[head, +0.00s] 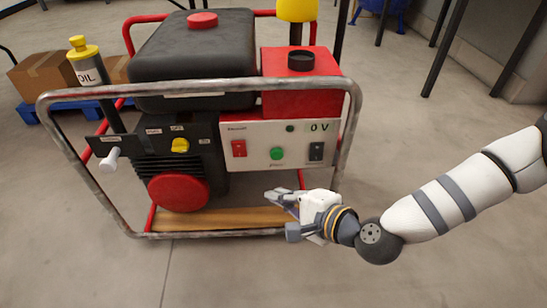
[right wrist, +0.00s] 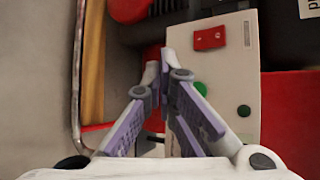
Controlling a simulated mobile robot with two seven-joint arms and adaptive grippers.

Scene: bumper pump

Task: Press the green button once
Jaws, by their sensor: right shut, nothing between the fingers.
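The green button (head: 277,153) is round and sits low in the middle of the white control panel (head: 260,132) on the generator. In the right wrist view the green button (right wrist: 200,88) is partly covered by a finger. My right gripper (head: 274,195) is shut and empty, below the button in the head view and in front of the frame's lower part. In the right wrist view its fingertips (right wrist: 158,66) come together left of the button. I see no contact with the button. My left gripper is not in view.
A red switch (head: 238,148), a dark switch (head: 316,152) and a "0 V" display (head: 319,127) share the panel. A tubular metal frame (head: 350,125) surrounds the generator. A yellow knob (head: 180,145) and red disc (head: 178,192) are left. Open floor lies in front.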

